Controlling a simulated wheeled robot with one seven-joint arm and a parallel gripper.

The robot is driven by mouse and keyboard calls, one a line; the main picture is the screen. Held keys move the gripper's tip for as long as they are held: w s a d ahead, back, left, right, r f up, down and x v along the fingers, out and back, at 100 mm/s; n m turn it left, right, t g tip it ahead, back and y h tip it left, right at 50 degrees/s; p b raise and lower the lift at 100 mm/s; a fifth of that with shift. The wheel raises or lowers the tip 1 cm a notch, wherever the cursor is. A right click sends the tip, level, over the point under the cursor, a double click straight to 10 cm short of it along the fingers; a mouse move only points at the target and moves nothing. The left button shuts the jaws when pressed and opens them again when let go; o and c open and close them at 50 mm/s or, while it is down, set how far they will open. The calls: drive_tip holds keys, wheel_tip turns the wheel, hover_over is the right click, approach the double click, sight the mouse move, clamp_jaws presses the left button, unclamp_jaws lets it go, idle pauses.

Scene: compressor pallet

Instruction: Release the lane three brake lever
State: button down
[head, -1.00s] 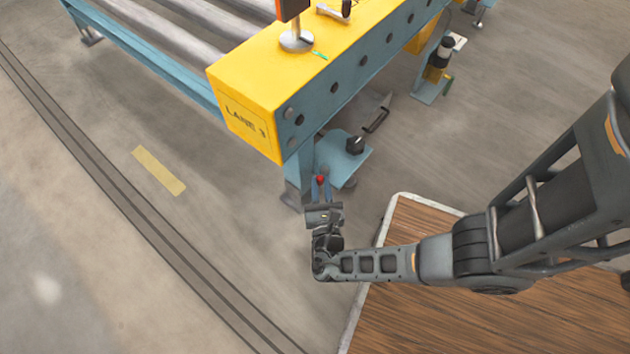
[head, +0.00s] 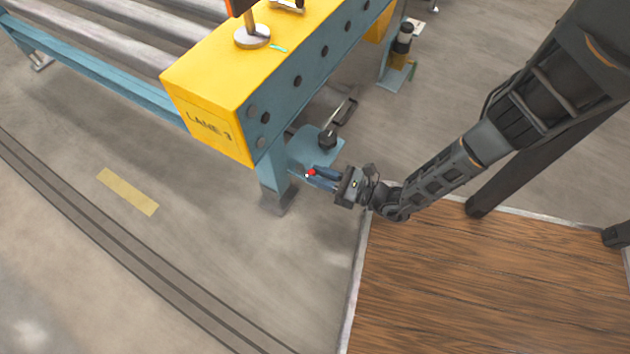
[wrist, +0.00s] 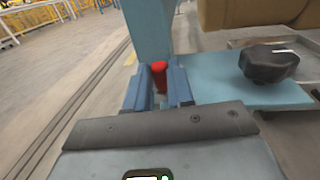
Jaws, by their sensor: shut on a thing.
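The yellow end beam (head: 222,95) carries a "LANE 3" label. Below it, a small red-tipped lever (head: 311,172) shows beside the blue leg (head: 271,177). My gripper (head: 318,178) reaches in from the right, low beside the leg. In the wrist view the red tip (wrist: 159,70) stands upright between my two blue fingers (wrist: 158,92), which are shut on it. The lower part of the lever is hidden by the fingers and the gripper body.
A blue plate (head: 302,147) juts from the leg, with a black knob (head: 327,139) and a dark-handled part (head: 345,110) close to my gripper. A wooden-topped platform (head: 480,280) lies at lower right. Grey floor is open at left.

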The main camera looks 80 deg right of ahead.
drive_tip(key=shift+s+d+n+y, duration=0.1)
drive_tip(key=shift+d+n+y, duration=0.35)
drive_tip(key=shift+y, duration=0.35)
drive_tip(key=shift+s+d+n+y, duration=0.1)
drive_tip(key=shift+d+n+y, duration=0.15)
drive_tip(key=shift+n+y, duration=0.45)
drive_tip(key=shift+s+d+n+y, duration=0.1)
drive_tip(key=shift+d+n+y, duration=0.25)
drive_tip(key=shift+y, duration=0.55)
drive_tip(key=c, duration=1.3)
unclamp_jaws()
drive_tip(key=shift+o, duration=0.2)
drive_tip(key=s+d, duration=0.1)
drive_tip(key=s, duration=0.6)
drive_tip(key=shift+s+p, duration=0.35)
